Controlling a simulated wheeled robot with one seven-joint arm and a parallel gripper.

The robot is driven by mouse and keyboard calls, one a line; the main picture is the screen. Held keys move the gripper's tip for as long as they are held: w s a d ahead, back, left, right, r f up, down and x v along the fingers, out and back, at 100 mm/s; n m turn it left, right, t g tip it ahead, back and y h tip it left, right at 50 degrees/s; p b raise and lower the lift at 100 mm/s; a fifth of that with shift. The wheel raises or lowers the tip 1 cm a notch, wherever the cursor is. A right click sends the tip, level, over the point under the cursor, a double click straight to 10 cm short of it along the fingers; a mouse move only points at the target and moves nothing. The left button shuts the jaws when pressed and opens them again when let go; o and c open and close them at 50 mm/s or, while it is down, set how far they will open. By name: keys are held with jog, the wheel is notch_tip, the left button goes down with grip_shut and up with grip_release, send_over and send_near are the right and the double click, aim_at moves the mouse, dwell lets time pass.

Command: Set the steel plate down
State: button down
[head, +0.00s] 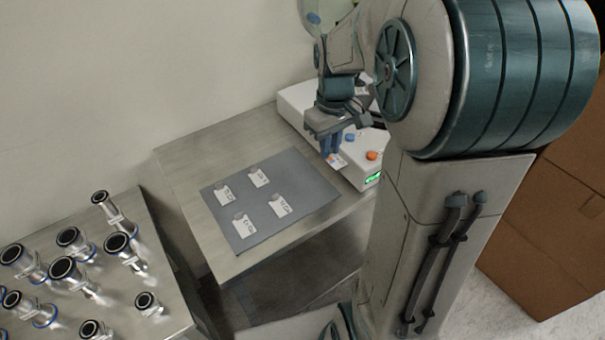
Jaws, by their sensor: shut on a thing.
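My gripper (332,155), with blue fingers, is at the front left edge of a white instrument. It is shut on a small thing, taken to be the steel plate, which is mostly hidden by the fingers.
The white instrument (296,98) has a blue knob, an orange knob (372,155) and a green display. The metal table (190,160) is bare around the mat. A second table (165,295) at lower left holds several shiny metal fittings. Brown boxes (550,230) stand at right.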

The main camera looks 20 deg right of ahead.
send_over(309, 184)
notch_tip(309, 184, down, 3)
jog(key=shift+f, duration=0.1)
jog(key=shift+f+b, duration=0.45)
jog(key=shift+f, duration=1.5)
jog(key=shift+f, duration=0.1)
jog(key=c, duration=1.4)
grip_release()
notch_tip(309, 184, up, 12)
jog(key=p, duration=0.2)
jog(key=s+f+m, duration=0.1)
jog(key=s, duration=0.3)
jog(key=s+a+f+m+t, duration=0.1)
jog(key=s, duration=0.4)
jog(key=s+m+t, duration=0.1)
jog(key=s, duration=0.3)
jog(key=shift+s+a+f+m, duration=0.15)
jog(key=shift+a+f+m, duration=0.15)
jog(key=shift+a+f, duration=0.1)
